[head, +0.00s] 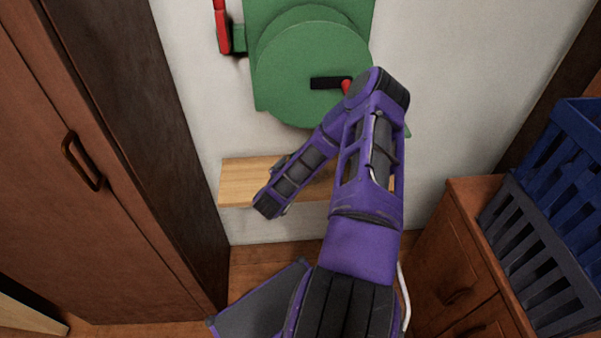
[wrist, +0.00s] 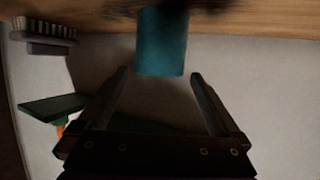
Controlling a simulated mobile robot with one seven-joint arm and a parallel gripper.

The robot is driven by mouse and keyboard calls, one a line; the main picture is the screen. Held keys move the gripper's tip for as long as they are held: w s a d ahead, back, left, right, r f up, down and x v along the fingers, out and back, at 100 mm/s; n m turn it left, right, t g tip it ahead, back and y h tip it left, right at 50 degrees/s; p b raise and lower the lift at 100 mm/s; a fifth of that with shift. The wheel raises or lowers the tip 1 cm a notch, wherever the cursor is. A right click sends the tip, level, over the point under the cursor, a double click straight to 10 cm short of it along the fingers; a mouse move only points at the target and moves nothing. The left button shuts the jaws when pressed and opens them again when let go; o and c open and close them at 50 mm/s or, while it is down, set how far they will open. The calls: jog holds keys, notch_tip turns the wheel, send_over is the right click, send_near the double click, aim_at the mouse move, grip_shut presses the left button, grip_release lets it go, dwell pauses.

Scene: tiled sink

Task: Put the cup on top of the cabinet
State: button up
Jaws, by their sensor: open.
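A teal cup (wrist: 162,45) shows at the top middle of the wrist view, against a wooden surface (wrist: 240,22). My gripper (wrist: 160,75) is open, with one finger towards each side of the cup's near end and nothing clasped. The cup does not show in the head view. There, my arm bends down to the left over a light wooden shelf (head: 237,184), and the fingers cannot be made out. A tall brown cabinet (head: 120,190) with a handle stands at left. A lower brown drawer cabinet (head: 455,255) stands at right; I cannot tell which one the task means.
A green round object (head: 305,65) with a red handle (head: 222,25) is on the wall above the shelf. A grey crate (head: 535,265) and a blue crate (head: 575,165) stand at right by the drawer cabinet.

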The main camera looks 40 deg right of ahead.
jog(key=shift+x, duration=1)
jog(key=shift+f+b+x, duration=0.1)
jog(key=shift+b+x, duration=0.2)
jog(key=shift+x, duration=1.05)
jog(key=shift+f+b+x, duration=0.15)
jog(key=shift+b+x, duration=0.15)
jog(key=shift+x, duration=1.05)
jog(key=shift+s, duration=0.1)
jog(key=c, duration=1.4)
jog(key=shift+o, duration=0.2)
jog(key=shift+r, duration=0.15)
